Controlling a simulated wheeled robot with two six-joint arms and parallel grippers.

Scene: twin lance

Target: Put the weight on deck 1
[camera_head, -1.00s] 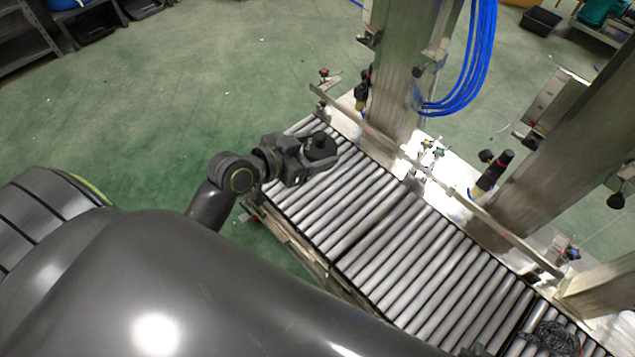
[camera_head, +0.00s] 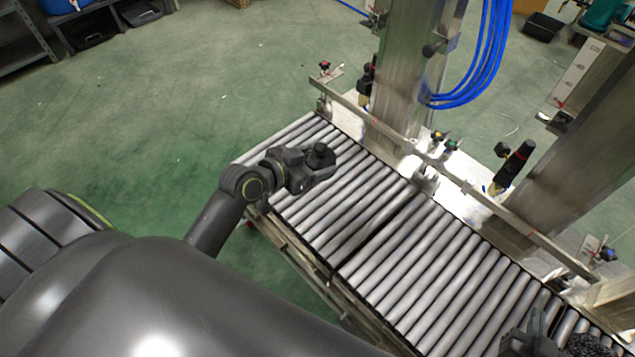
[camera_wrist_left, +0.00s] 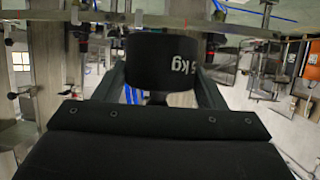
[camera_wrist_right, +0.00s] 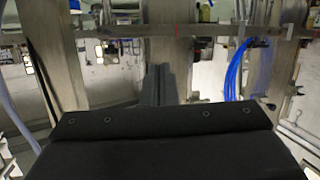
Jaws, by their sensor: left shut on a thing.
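A black cylindrical weight marked "5 kg" (camera_wrist_left: 165,62) sits between the fingers of my left gripper (camera_wrist_left: 160,95) in the left wrist view. In the head view my left gripper (camera_head: 322,164) is over the far-left part of the roller conveyor (camera_head: 350,190), with the weight's dark knob (camera_head: 320,152) showing; the gap to the rollers cannot be judged. My right gripper (camera_head: 537,322) is at the lower right over the rollers. Its fingers (camera_wrist_right: 160,85) are together and empty in the right wrist view. No deck label is readable.
A metal side rail (camera_head: 480,200) runs along the conveyor's far side. Steel columns (camera_head: 405,80) and blue hoses (camera_head: 485,60) stand behind it. A dark rough-textured object (camera_head: 590,345) is at the lower right corner. Green floor (camera_head: 180,110) is free on the left.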

